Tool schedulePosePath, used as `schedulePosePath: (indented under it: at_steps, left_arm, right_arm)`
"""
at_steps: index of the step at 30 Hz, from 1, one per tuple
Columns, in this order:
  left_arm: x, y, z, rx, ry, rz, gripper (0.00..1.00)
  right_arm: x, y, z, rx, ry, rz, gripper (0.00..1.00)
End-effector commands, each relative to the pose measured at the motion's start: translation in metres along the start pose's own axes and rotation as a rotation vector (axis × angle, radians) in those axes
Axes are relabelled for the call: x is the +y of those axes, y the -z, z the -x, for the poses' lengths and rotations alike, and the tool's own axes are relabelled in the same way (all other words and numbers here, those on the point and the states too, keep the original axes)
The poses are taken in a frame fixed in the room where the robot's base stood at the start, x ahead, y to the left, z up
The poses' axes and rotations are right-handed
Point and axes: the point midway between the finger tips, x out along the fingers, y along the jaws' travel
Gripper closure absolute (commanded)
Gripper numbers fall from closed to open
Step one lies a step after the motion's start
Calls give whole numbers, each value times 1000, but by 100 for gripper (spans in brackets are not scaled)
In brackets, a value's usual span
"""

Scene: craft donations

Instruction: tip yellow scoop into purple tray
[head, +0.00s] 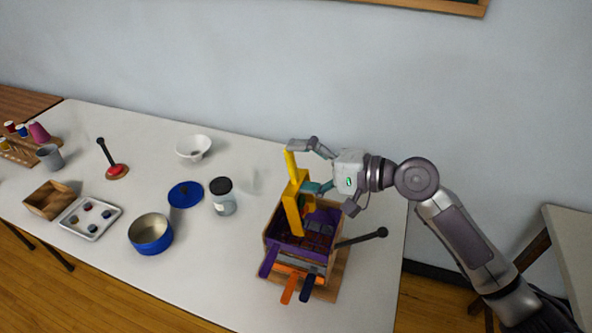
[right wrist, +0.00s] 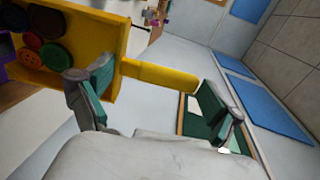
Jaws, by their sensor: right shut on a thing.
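The yellow scoop (head: 294,208) is in my right gripper (head: 303,168), whose fingers are shut on its handle. It is tilted steeply, its pan end low over the wooden box (head: 335,262). My left gripper is out of view.
A lever with a black knob (head: 382,232) sticks out right of the box. A jar (head: 223,198), blue lid (head: 185,194), blue pot (head: 150,235) and white bowl (head: 193,147) stand to the left.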

Motion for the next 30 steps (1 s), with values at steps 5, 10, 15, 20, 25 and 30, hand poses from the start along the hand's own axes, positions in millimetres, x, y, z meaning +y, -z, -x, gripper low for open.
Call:
schedulePosePath:
  at_steps: [5, 10, 15, 20, 25, 30]
  left_arm:
    - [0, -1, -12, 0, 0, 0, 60]
    - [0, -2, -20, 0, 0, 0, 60]
    - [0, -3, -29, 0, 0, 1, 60]
    - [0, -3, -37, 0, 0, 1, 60]
    - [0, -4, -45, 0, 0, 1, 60]
    - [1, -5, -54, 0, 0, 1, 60]
  right_arm:
    - [3, 0, 5, 1, 31, 2, 50]
    - [4, 0, 9, 1, 58, 1, 50]
    - [4, 0, 13, 1, 84, 1, 50]
    - [6, 0, 17, 0, 108, 1, 50]
    - [6, 0, 22, 1, 132, 1, 50]
    - [7, 0, 26, 1, 157, 2, 50]
